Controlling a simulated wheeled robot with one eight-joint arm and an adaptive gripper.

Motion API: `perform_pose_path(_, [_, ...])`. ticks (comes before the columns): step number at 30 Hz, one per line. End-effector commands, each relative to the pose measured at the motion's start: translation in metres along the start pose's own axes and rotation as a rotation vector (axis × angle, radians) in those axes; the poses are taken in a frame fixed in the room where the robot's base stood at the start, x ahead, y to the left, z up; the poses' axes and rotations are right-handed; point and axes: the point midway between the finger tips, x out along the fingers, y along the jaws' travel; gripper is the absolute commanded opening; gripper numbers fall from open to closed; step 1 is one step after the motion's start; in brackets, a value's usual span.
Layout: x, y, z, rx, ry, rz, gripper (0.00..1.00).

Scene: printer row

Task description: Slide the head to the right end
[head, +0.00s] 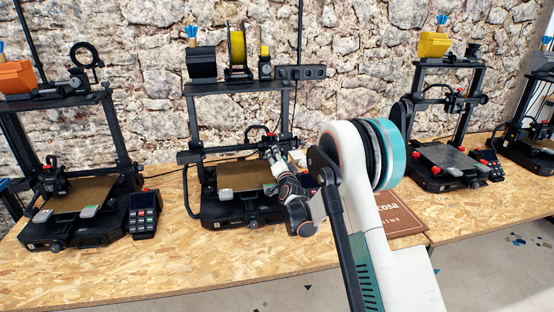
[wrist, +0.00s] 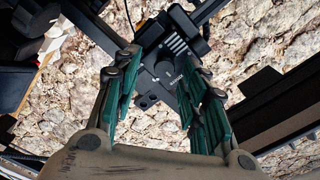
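The black print head (head: 269,139) sits on the crossbar (head: 220,152) of the second printer from the left, right of the bar's middle and near the right upright. My gripper (head: 273,154) is in front of it and hides part of it. In the wrist view, my gripper (wrist: 160,61) is open, with its green-padded fingers well apart. A black printer part with a round knob (wrist: 165,73) shows between and beyond the fingertips. I cannot tell whether either finger touches it.
Other printers stand at the left (head: 75,190) and right (head: 440,150) on the wooden bench (head: 150,265). A yellow spool (head: 237,48) sits atop the middle printer's frame. A brown board (head: 398,218) lies on the bench behind my arm. A stone wall is behind.

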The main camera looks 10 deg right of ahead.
Motion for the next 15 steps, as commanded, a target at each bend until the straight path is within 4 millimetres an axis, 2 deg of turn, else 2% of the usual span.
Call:
perform_pose_path(4, [-0.005,0.000,0.000,0.000,0.000,0.000,0.40])
perform_pose_path(7, [-0.017,0.000,0.000,0.000,0.000,0.000,0.40])
perform_pose_path(15, [-0.072,0.000,0.000,-0.001,0.000,0.000,0.40])
